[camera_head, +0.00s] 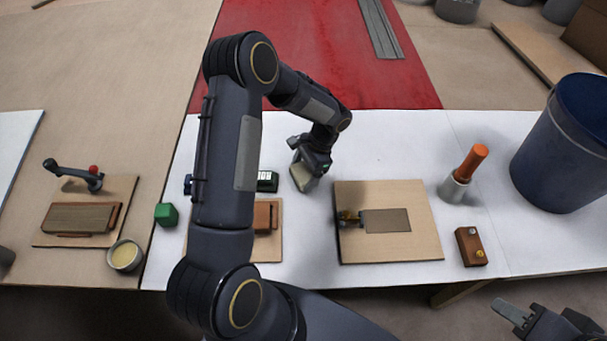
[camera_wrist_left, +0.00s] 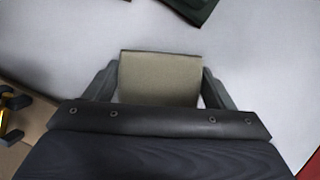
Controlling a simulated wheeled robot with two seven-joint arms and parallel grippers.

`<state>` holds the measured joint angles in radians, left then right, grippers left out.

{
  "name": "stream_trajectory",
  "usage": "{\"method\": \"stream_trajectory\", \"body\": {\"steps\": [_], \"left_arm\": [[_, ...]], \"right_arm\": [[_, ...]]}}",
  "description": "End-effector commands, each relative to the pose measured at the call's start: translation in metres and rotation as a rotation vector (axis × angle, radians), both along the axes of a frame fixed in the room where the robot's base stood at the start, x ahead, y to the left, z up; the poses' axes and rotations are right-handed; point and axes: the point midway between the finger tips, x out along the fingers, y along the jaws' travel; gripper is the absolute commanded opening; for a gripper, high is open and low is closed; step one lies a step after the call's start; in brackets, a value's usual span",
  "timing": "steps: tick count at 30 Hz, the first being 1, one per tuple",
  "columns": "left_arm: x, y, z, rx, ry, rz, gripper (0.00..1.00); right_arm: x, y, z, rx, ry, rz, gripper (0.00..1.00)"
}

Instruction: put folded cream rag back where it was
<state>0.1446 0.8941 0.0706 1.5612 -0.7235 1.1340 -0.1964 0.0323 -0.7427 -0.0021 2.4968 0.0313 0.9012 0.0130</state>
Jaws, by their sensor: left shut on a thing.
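My left gripper (camera_head: 312,164) is over the white table right of the small dark green case, shut on the folded cream rag (camera_head: 301,180). In the left wrist view the rag (camera_wrist_left: 160,80) sits between the two fingers as a flat beige block. I cannot tell whether its lower edge touches the table.
A wooden board with a grey plate (camera_head: 387,221) lies right of the rag. An orange-handled tool in a grey cup (camera_head: 455,188), a brown block (camera_head: 470,246) and a blue bin (camera_head: 565,145) stand further right. A green cube (camera_head: 166,214) is left. My left arm hides part of another board.

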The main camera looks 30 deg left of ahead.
Motion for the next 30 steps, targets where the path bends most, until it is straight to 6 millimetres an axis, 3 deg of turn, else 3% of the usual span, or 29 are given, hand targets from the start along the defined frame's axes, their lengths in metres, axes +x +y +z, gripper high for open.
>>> {"method": "stream_trajectory", "body": {"steps": [8, 9, 13, 25, 30], "left_arm": [[0.000, 0.000, -0.004, 0.000, 0.000, 0.000, 0.55], [0.000, 0.000, -0.001, 0.000, -0.001, 0.001, 0.82], [0.000, 0.000, -0.001, 0.000, 0.000, 0.001, 0.98], [0.002, -0.001, 0.006, 0.001, -0.002, 0.000, 0.98], [0.012, -0.008, 0.034, 0.001, -0.006, 0.000, 0.98]], "right_arm": [[0.000, 0.000, -0.003, 0.000, -0.001, 0.000, 0.36], [0.000, 0.000, -0.001, 0.000, -0.001, 0.000, 0.36], [0.000, 0.000, -0.001, 0.000, -0.001, 0.000, 0.36], [0.000, 0.000, 0.001, 0.000, -0.001, 0.000, 0.36], [0.000, 0.000, -0.005, 0.000, 0.000, 0.000, 0.36]]}}
